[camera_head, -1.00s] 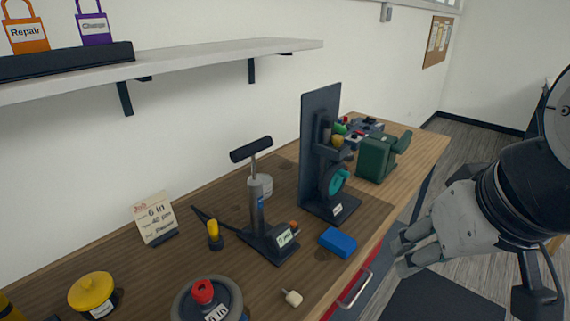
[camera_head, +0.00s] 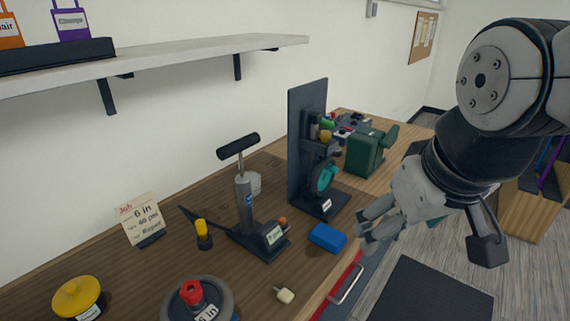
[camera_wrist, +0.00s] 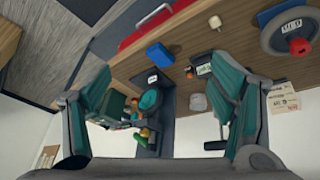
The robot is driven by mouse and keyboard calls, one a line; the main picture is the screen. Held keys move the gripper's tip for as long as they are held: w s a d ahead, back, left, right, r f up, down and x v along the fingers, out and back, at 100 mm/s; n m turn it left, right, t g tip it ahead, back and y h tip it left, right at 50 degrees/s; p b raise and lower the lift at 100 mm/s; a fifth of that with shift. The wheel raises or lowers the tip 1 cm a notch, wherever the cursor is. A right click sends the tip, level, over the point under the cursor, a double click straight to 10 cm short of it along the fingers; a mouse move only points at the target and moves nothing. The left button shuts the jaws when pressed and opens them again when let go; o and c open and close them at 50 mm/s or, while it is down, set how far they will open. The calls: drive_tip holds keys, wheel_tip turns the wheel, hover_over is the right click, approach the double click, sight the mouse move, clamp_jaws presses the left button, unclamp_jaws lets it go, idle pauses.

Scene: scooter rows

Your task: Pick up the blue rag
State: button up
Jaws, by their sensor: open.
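The blue rag (camera_head: 327,237) is a small blue block-like piece lying on the wooden workbench, near its front edge. It sits between the pump's base and the black stand. It also shows in the wrist view (camera_wrist: 159,55), above the middle, between my fingers but farther off. My gripper (camera_head: 368,222) is open and empty, to the right of the rag and apart from it in the head view. Its two teal-padded fingers are spread wide in the wrist view (camera_wrist: 162,100).
A floor pump (camera_head: 246,205) stands left of the rag. A black stand with a teal part (camera_head: 322,178) stands behind it, and a green vise-like tool (camera_head: 366,152) is farther back. A small cream-headed piece (camera_head: 285,295) and a wheel (camera_head: 170,303) lie nearer. A red drawer front (camera_head: 337,287) is below the edge.

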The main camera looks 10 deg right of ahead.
drive_tip(key=w+d+f+n+g+b, duration=0.1)
drive_tip(key=w+f+n, duration=0.15)
drive_tip(key=w, duration=0.35)
drive_tip(key=w+f+n+g+b, duration=0.1)
drive_tip(key=w+f, duration=0.3)
drive_tip(key=w, duration=0.2)
drive_tip(key=n+y+b, duration=0.2)
drive_tip(key=n+y, duration=0.2)
approach(329, 234)
drive_tip(key=b+x, duration=0.2)
drive_tip(key=x, duration=0.6)
drive_tip(key=shift+w+a+f+b, duration=0.1)
drive_tip(key=shift+w+f+b, duration=0.05)
drive_tip(key=shift+b, duration=0.2)
drive_tip(key=shift+w+a+f, duration=0.1)
drive_tip(key=shift+f, duration=0.25)
drive_tip(key=shift+f, duration=0.25)
drive_tip(key=c, duration=1.2)
